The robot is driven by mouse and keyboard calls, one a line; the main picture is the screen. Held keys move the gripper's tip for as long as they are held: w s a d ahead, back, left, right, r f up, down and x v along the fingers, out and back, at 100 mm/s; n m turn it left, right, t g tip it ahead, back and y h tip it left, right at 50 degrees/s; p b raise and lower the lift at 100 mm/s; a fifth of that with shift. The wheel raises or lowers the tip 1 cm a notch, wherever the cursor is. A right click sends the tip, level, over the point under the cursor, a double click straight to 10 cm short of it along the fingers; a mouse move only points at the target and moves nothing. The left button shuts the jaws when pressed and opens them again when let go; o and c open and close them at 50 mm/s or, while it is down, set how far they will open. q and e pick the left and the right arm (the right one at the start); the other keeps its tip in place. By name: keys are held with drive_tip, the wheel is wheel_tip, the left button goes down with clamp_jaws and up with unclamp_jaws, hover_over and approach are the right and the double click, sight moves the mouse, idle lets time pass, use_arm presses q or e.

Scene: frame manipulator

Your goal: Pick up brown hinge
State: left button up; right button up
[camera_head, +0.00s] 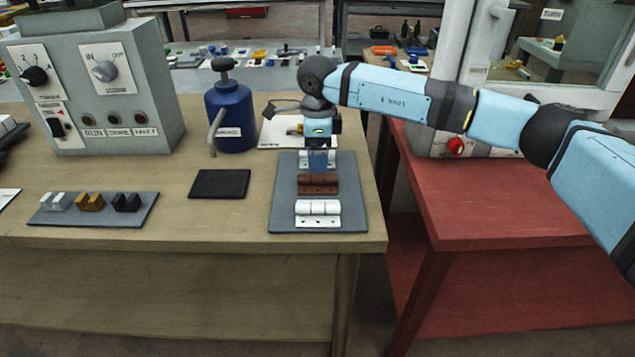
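The brown hinge (318,186) lies on a grey mat (352,213) on the wooden table, between a white hinge (318,214) in front and a light grey hinge (304,160) behind. My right arm reaches in from the right, and its gripper (320,168) points down over the mat, just behind and above the brown hinge. The gripper partly hides the light grey hinge. Whether its fingers touch the brown hinge, and whether they are open, is too small to tell. My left gripper is not in view.
A blue bottle (231,115) and a black pad (220,184) stand left of the mat. A grey control box (95,85) and a tray (140,213) of small blocks are further left. A red table (480,205) is to the right, across a gap.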

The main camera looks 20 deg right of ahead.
sight(319, 176)
drive_tip(key=shift+s+f+b, duration=0.2)
drive_tip(key=shift+f+b, duration=0.2)
drive_tip(key=shift+f, duration=3.1)
drive_tip(key=c, duration=0.7)
drive_tip(key=shift+r, duration=0.15)
